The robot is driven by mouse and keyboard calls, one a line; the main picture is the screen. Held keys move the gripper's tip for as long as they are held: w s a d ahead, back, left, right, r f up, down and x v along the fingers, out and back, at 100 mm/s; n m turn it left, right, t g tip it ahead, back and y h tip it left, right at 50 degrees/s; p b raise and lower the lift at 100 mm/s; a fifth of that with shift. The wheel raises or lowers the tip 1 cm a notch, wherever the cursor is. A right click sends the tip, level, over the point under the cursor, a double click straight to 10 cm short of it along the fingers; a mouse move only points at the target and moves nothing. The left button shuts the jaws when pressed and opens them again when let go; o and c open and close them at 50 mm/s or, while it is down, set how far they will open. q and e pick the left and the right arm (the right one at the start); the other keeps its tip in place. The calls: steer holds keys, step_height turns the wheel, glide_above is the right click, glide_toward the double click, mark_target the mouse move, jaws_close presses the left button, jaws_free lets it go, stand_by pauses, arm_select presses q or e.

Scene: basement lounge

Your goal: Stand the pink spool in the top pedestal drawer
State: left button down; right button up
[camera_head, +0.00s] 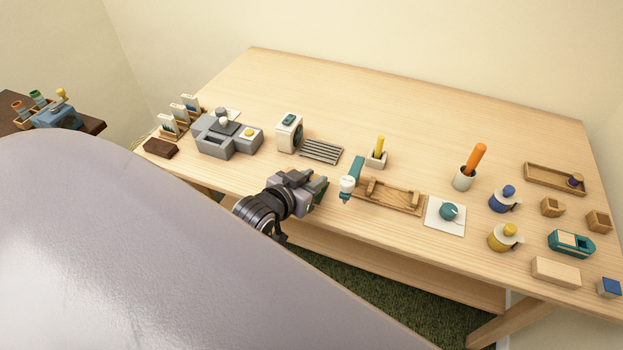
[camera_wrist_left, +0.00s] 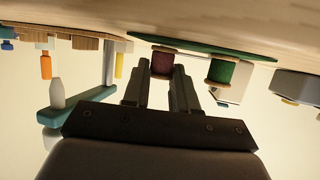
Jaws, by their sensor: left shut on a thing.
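My left gripper (camera_head: 316,187) is over the front edge of the desk, left of the teal and white tool. In the left wrist view its two fingers (camera_wrist_left: 163,82) are shut on a dark pinkish spool (camera_wrist_left: 162,64) with tan ends. In the head view the gripper hides this spool. A green spool (camera_wrist_left: 222,71) is beside it in the wrist view, apart from the fingers. I cannot make out the top pedestal drawer in either view. My right gripper is not in view.
The desk (camera_head: 400,115) carries a grey machine (camera_head: 215,138), a slatted rack (camera_head: 321,151), a wooden tray (camera_head: 400,198), a teal and white tool (camera_head: 352,177) and a cup with an orange handle (camera_head: 463,180). The back of the desk is clear. A dark side table (camera_head: 92,125) stands at left.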

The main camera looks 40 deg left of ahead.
arm_select(q)
steer(key=shift+f, duration=0.15)
steer(key=c, duration=0.9)
jaws_free()
